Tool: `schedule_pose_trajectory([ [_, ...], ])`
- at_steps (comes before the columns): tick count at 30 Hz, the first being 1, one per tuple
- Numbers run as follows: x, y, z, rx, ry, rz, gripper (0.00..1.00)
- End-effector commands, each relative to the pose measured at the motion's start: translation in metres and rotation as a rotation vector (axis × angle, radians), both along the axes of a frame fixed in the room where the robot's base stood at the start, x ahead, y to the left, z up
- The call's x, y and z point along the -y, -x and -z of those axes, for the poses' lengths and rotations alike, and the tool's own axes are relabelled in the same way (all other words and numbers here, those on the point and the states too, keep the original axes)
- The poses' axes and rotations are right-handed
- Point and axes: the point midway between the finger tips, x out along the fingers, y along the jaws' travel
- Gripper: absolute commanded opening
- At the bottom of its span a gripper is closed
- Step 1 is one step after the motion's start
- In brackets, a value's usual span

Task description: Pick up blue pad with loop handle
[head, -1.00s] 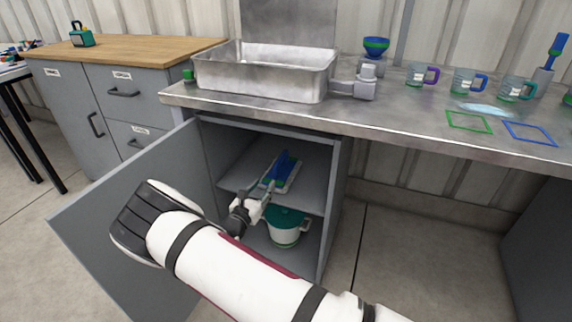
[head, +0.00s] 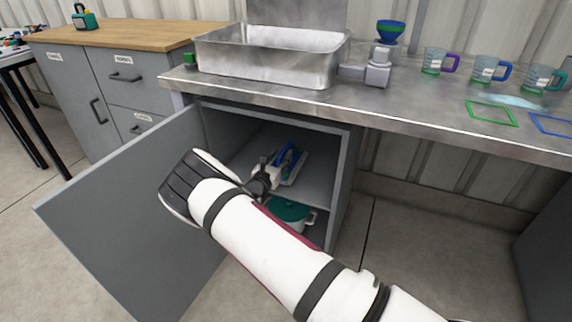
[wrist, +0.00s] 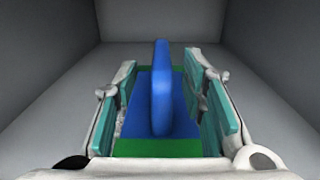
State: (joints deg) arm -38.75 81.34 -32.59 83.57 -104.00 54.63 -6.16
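The blue pad with loop handle (wrist: 161,95) lies on the upper shelf inside the open cabinet, with its blue handle standing up. In the head view the blue pad (head: 289,156) is partly hidden by my gripper. My gripper (head: 281,168) reaches into the cabinet. In the wrist view the teal finger pads of my gripper (wrist: 164,110) stand on either side of the handle, with gaps on both sides. My gripper is open. A green strip (wrist: 158,148) shows at the near edge of the pad.
The cabinet door (head: 120,225) stands open at left. A teal-lidded pot (head: 290,212) is on the level below the shelf. The cabinet walls (wrist: 255,75) and the counter (head: 330,98) enclose the shelf. A metal sink basin (head: 265,60) and several mugs are on the counter.

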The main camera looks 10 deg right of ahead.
Motion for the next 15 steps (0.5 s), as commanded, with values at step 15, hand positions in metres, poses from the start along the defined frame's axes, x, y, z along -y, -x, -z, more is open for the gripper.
schedule_pose_trajectory([
  [15, 0.03, -0.038, -0.001, 0.001, -0.001, 0.001, 0.38],
])
